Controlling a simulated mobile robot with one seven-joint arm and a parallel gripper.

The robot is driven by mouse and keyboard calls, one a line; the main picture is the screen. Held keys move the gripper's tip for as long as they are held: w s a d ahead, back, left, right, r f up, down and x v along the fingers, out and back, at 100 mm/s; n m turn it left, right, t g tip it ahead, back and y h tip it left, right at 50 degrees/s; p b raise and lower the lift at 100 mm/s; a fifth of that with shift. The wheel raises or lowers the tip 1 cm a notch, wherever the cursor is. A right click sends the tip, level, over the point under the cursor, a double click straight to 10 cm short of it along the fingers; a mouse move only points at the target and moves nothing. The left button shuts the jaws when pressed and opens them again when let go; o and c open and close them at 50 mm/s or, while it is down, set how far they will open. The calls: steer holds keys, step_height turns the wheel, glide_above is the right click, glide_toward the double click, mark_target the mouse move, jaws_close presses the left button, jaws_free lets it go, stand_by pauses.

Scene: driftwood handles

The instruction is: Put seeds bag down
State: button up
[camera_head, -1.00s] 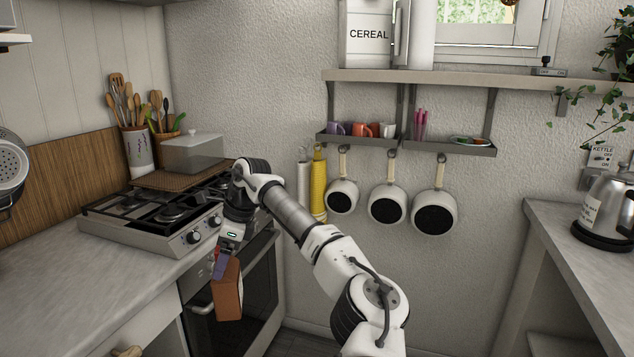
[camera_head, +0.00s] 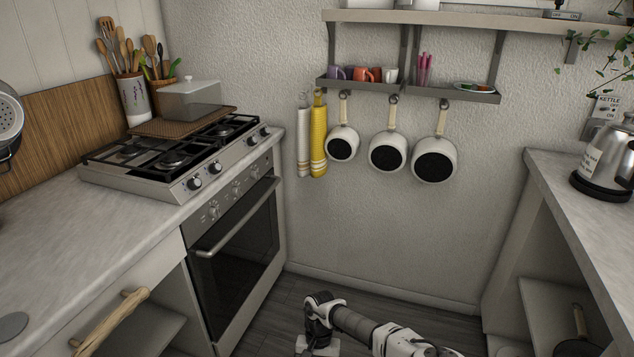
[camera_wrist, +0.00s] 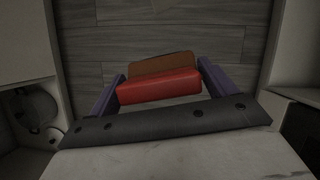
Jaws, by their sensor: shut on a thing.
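The seeds bag (camera_wrist: 158,88) shows in the wrist view as a small box-like pack with a red face toward me and a brown face beyond it. My gripper (camera_wrist: 161,72) has its two purple fingers on either side of the bag and is shut on it. Grey floor planks (camera_wrist: 160,22) lie behind the bag. I cannot tell how far it is above them. In the head view the end of my arm is low at the bottom edge, over the floor (camera_head: 262,327). The bag and fingers are not visible there.
The stove and oven (camera_head: 240,250) and a counter (camera_head: 60,240) with an open lower drawer or door line the left. A counter with a kettle (camera_head: 605,170) is at the right. Pans (camera_head: 388,152) hang on the wall. The floor between is clear.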

steer(key=shift+n+h, duration=0.3)
steer(key=shift+n, duration=0.4)
steer(key=s+f, duration=0.2)
steer(key=s, duration=0.1)
steer(key=shift+f, duration=0.35)
